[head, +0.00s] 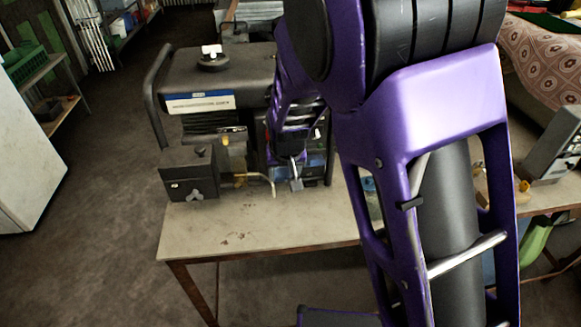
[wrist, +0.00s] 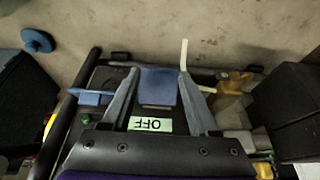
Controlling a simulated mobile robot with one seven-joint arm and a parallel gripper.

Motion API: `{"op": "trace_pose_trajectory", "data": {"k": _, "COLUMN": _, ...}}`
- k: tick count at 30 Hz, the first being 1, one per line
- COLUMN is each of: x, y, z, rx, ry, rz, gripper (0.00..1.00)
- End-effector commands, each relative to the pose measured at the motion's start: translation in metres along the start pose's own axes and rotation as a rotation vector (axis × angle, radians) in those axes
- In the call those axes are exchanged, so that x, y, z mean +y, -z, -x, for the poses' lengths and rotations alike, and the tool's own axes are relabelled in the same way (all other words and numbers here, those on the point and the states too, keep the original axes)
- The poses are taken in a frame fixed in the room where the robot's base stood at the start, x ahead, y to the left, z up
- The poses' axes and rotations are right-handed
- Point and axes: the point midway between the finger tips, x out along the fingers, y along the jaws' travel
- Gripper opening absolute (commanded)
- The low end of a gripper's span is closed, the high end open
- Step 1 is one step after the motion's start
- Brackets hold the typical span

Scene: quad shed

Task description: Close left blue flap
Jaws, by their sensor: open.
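A blue flap-like block (wrist: 158,88) shows between my fingers in the wrist view, above a green label (wrist: 150,125) reading OFF upside down. I cannot tell which is the left flap, nor whether any is touched. My gripper (wrist: 158,73) is open, its fingers spread over the dark panel. In the head view my gripper (head: 296,182) is at the front of a black generator (head: 225,75); my arm hides much of its right side.
The generator stands on a pale table (head: 250,225). A black box (head: 188,175) sits at its front left, beside a bent pale rod (head: 262,182). The table's front is mostly clear. A grey device (head: 555,145) stands far right. Open floor lies left.

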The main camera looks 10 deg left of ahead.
Motion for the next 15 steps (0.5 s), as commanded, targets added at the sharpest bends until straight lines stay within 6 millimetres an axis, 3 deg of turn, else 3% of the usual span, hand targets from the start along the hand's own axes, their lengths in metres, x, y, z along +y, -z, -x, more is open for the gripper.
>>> {"op": "trace_pose_trajectory", "data": {"k": 15, "x": -0.0073, "y": -0.0081, "z": -0.0116, "rx": 0.0, "ry": 0.0, "rz": 0.001, "gripper": 0.6}}
